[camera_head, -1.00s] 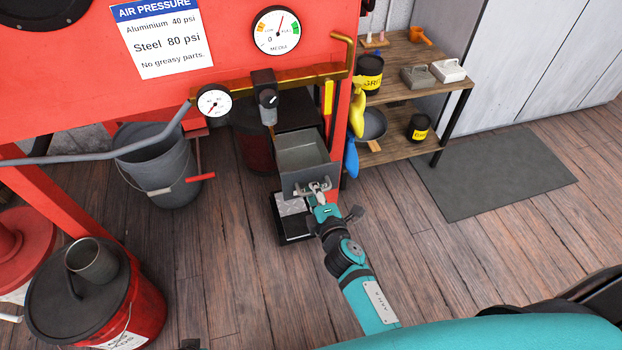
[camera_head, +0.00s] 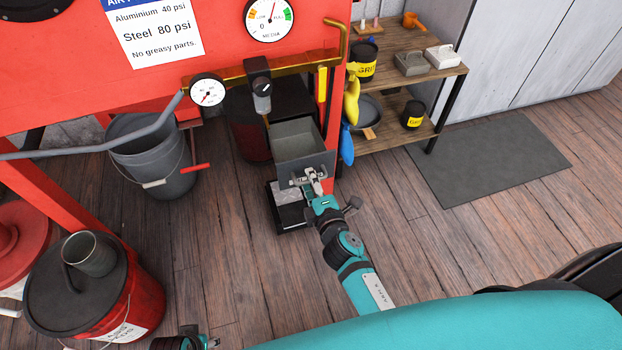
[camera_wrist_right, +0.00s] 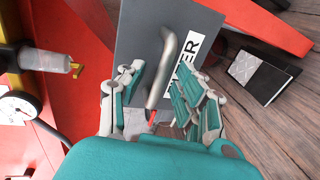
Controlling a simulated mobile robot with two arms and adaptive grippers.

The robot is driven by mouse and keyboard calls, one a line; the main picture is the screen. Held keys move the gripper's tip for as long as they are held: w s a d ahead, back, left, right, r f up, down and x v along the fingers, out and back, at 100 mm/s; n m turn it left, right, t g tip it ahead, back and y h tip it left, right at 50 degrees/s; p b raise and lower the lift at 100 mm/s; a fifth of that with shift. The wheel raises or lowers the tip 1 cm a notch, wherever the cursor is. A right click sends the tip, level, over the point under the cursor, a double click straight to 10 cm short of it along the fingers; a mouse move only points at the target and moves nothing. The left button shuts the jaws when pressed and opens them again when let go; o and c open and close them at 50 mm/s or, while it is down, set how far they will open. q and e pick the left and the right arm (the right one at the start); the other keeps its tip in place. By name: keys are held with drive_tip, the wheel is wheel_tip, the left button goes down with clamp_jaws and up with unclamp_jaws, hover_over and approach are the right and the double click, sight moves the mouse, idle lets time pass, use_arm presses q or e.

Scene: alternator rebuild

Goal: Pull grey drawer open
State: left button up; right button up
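The grey drawer (camera_head: 300,138) under the red cabinet stands pulled out, with its open, empty-looking tray showing. Its front panel (camera_head: 321,160) faces my right arm. My right gripper (camera_head: 312,181) is at the front panel. In the right wrist view, the drawer's light metal bar handle (camera_wrist_right: 164,62) runs between the two fingers of my right gripper (camera_wrist_right: 160,92). The fingers are apart, with gaps beside the handle. A label, partly hidden by a finger, is on the panel. A small part of my left arm shows at the bottom edge in the head view; its fingers are not clear.
A black tray-like box (camera_head: 290,220) is on the floor below the drawer. A grey bucket (camera_head: 150,160) stands to the left, and a red lidded bucket (camera_head: 140,290) at lower left. A wooden shelf (camera_head: 440,75) stands right of the cabinet. Floor (camera_head: 225,270) is clear in front.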

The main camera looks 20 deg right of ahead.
drive_tip(key=v, duration=0.6)
drive_tip(key=shift+s, duration=0.3)
drive_tip(key=shift+r, duration=0.1)
drive_tip(key=s+d+f+m+g+h, duration=0.1)
drive_tip(key=s+d+f+m+g, duration=0.25)
drive_tip(key=f+m, duration=0.2)
drive_tip(key=s+d+f+m+g+h, duration=0.1)
drive_tip(key=s+d+f+m+g, duration=0.25)
drive_tip(key=f+m, duration=0.2)
drive_tip(key=s+a+f+m+g+y+p, duration=0.1)
drive_tip(key=s+f+m+g+p, duration=0.2)
drive_tip(key=s+f, duration=0.45)
drive_tip(key=s+f+m+g+y+p, duration=0.15)
drive_tip(key=s+f+g+p, duration=0.35)
drive_tip(key=s, duration=0.5)
use_arm(q)
drive_tip(key=s+a+f+p, duration=0.1)
drive_tip(key=s+p, duration=0.3)
drive_tip(key=s, duration=0.5)
drive_tip(key=s+a+f+g+p, duration=0.1)
drive_tip(key=s+f+p, duration=0.3)
drive_tip(key=s, duration=0.6)
drive_tip(key=shift+a+g+p, duration=0.3)
drive_tip(key=shift+a+p, duration=0.35)
drive_tip(key=shift+p, duration=0.15)
use_arm(e)
drive_tip(key=s+d, duration=0.2)
drive_tip(key=s, duration=1.1)
drive_tip(key=shift+s+f, duration=0.15)
drive_tip(key=shift+s, duration=0.05)
